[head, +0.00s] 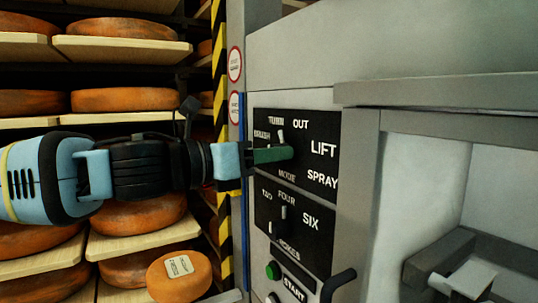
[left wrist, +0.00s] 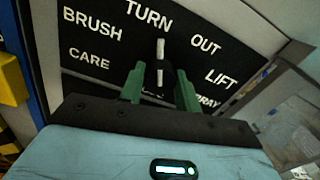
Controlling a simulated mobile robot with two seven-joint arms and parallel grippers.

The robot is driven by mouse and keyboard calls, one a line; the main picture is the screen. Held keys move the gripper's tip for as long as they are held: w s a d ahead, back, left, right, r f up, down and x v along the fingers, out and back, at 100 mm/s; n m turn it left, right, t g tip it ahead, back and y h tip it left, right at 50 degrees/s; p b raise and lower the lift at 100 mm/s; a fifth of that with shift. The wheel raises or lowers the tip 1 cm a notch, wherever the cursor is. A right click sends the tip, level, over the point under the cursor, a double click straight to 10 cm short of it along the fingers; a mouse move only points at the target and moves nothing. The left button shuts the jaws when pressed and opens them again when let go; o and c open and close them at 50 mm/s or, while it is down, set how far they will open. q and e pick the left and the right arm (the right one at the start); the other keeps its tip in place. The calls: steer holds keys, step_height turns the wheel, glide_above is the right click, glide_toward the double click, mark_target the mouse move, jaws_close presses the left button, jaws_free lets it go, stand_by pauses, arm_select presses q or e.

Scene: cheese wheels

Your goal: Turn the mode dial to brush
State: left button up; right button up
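The mode dial (head: 281,136) is on the upper black panel, marked TURN, OUT, LIFT, SPRAY and BRUSH in the head view. In the left wrist view the dial (left wrist: 160,52) shows as a narrow bar with a pale line, pointing up near TURN, toward the side of OUT. BRUSH is to its left. My left gripper (head: 288,154) is at the panel, its green fingers partly covering the dial. In the left wrist view the left gripper (left wrist: 160,88) is open, one finger on each side of the dial, with gaps visible. Contact cannot be told. My right gripper is not in view.
Below is a second dial (head: 284,213) with FOUR and SIX, then a green START button (head: 273,270) and a dark handle (head: 338,283). A grey housing (head: 430,50) juts out at right. Shelves of cheese wheels (head: 120,100) stand at left.

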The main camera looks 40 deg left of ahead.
arm_select(q)
steer(key=c, duration=0.4)
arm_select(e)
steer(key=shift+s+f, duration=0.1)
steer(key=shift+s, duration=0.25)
arm_select(q)
steer(key=n, duration=0.8)
steer(key=shift+f+n+p, duration=0.1)
steer(key=shift+n+p, duration=0.2)
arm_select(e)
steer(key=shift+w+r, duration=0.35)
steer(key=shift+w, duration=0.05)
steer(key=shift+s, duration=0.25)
